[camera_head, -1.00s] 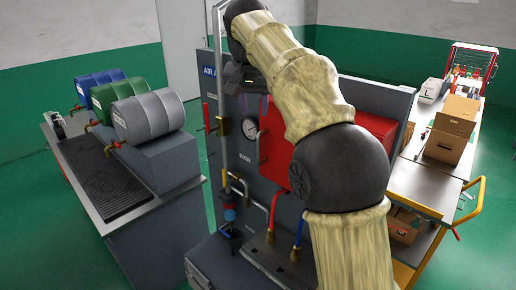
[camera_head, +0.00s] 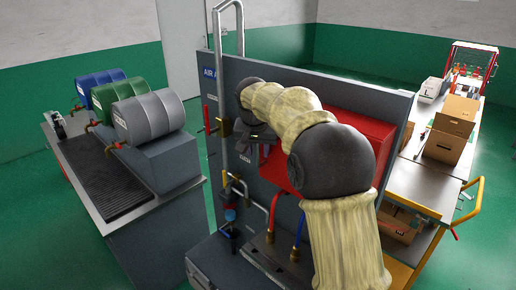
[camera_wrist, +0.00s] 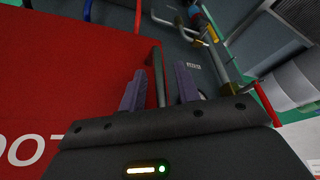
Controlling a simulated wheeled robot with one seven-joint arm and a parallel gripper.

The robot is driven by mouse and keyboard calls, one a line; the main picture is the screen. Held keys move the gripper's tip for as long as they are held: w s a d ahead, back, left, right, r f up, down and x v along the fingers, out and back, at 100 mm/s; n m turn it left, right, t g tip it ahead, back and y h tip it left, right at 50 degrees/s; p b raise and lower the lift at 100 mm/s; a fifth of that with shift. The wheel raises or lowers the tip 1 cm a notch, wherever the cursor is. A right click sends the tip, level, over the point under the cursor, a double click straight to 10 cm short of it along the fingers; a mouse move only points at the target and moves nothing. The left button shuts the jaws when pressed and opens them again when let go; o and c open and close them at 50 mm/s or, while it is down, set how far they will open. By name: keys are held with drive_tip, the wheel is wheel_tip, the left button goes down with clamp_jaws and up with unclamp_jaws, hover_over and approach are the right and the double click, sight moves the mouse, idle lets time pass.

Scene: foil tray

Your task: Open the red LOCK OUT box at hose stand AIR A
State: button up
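The red box (camera_head: 365,125) is fixed to the grey panel of the hose stand, and my arm covers part of its front. The blue AIR A sign (camera_head: 208,73) is at the panel's upper left. My gripper (camera_head: 258,150) is at the box's left edge. In the wrist view the red face (camera_wrist: 60,65) fills the left, with partly cut-off white letters at lower left. There my gripper (camera_wrist: 160,78) has its two dark fingers apart, with a thin grey bar handle (camera_wrist: 159,72) between them. Gaps show beside the bar; contact cannot be told.
A vertical metal pipe (camera_head: 220,120) with a red lever stands left of my gripper. Red and blue hoses (camera_head: 299,230) hang below the box. A bench with several drums (camera_head: 148,119) is at left. A workbench with cardboard boxes (camera_head: 447,147) is at right.

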drive_tip(key=shift+w+f, duration=0.15)
drive_tip(key=shift+f, duration=0.25)
clamp_jaws()
